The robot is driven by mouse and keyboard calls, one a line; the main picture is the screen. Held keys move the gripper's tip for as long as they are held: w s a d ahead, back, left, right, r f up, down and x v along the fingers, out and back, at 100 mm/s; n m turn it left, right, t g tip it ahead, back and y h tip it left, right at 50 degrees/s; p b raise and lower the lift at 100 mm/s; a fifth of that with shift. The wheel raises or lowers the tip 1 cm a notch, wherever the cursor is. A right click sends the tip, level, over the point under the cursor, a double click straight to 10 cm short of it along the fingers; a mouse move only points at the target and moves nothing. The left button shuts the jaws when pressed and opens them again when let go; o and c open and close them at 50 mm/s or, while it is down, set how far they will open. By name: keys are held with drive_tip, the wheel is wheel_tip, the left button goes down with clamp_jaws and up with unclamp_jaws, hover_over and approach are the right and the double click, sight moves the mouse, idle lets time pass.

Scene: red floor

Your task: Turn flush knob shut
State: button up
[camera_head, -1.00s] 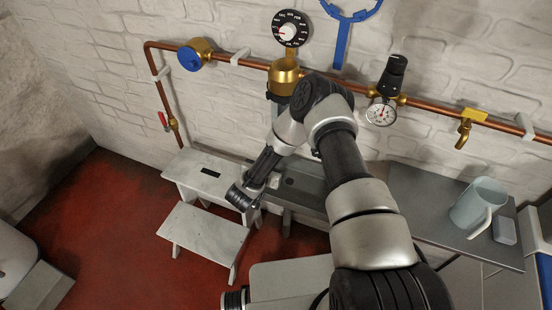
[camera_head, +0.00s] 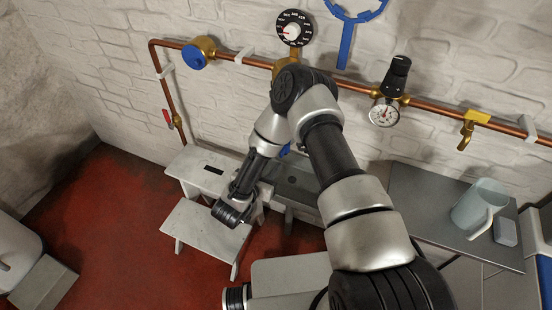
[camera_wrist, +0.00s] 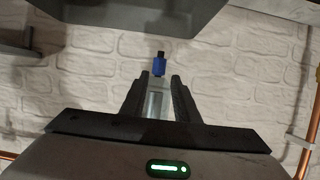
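No part is labelled as the flush knob, so I cannot tell for certain which one it is. In the wrist view a small blue piece with a dark tip (camera_wrist: 159,65) shows just beyond my fingertips, at the end of a pale grey bar (camera_wrist: 156,103). A bit of blue (camera_head: 285,150) also shows beside my arm in the head view. A round blue knob (camera_head: 194,59) sits on a brass body on the copper pipe. My gripper (camera_wrist: 160,84) has its fingers apart, with the bar seen between them; contact is unclear. The head view hides my fingers.
A copper pipe (camera_head: 352,84) runs along the white brick wall with a dial (camera_head: 293,28), a gauge (camera_head: 384,113) and a brass tap (camera_head: 469,128). A grey trough (camera_head: 300,180) and a white step stool (camera_head: 205,229) stand below. A jug (camera_head: 478,206) is on the right counter.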

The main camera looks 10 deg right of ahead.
drive_tip(key=v, duration=0.9)
drive_tip(key=shift+p, duration=0.3)
drive_tip(key=w+a+r+n+t+y+p, duration=0.1)
drive_tip(key=w+a+r+y+p, duration=0.3)
drive_tip(key=w+r, duration=0.75)
wheel_tip(320, 180, up, 19)
drive_tip(key=n+g+y+p, duration=0.1)
drive_tip(key=n+y+p, duration=0.15)
drive_tip(key=y, duration=0.25)
drive_tip(key=s+d+r+n+g, duration=0.2)
drive_tip(key=s+d+r, duration=0.1)
drive_tip(key=s+r, duration=0.3)
drive_tip(key=s+d+r+g+p, duration=0.1)
drive_tip(key=s+d+r, duration=0.3)
drive_tip(key=s, duration=0.4)
drive_tip(key=s+d+r+g+h+p, duration=0.1)
drive_tip(key=s+d+r+p, duration=0.1)
drive_tip(key=s+d+r, duration=0.2)
drive_tip(key=s+d+r+g+h+p, duration=0.1)
drive_tip(key=s+d+r, duration=0.3)
drive_tip(key=s, duration=0.7)
drive_tip(key=shift+s+d+r+n+g+p, duration=0.3)
drive_tip(key=shift+s+d+r+n+g, duration=0.1)
drive_tip(key=shift+d, duration=0.75)
